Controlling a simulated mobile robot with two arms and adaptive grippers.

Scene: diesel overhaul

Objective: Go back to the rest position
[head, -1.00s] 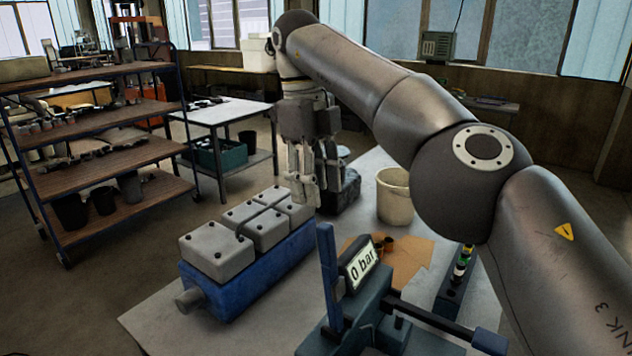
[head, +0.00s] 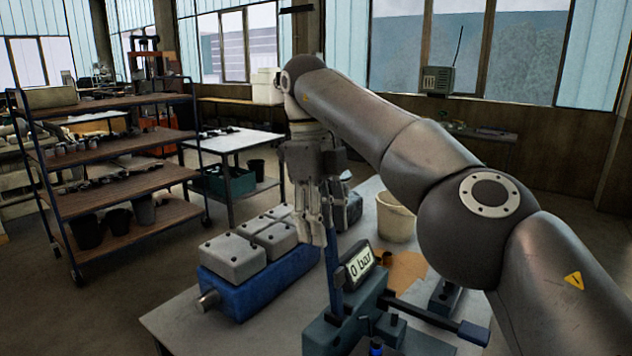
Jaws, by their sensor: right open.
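My right arm reaches in from the right over the workbench (head: 180,318). My right gripper (head: 318,225) hangs with its fingers pointing down, open, with nothing seen between the fingers. In the picture it overlaps the right end of a blue engine block with grey covers (head: 262,290). I cannot tell whether it touches the block. A teal test stand with a display reading "0 bar" (head: 360,264) stands in front of it, to the right. My left gripper is not in view.
A cream bucket (head: 395,220) and a brown sheet (head: 405,268) lie behind the test stand, partly hidden. A shelf rack (head: 120,167) stands at the left. A side table (head: 235,140) with a teal crate (head: 228,182) stands behind. Open floor lies between rack and workbench.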

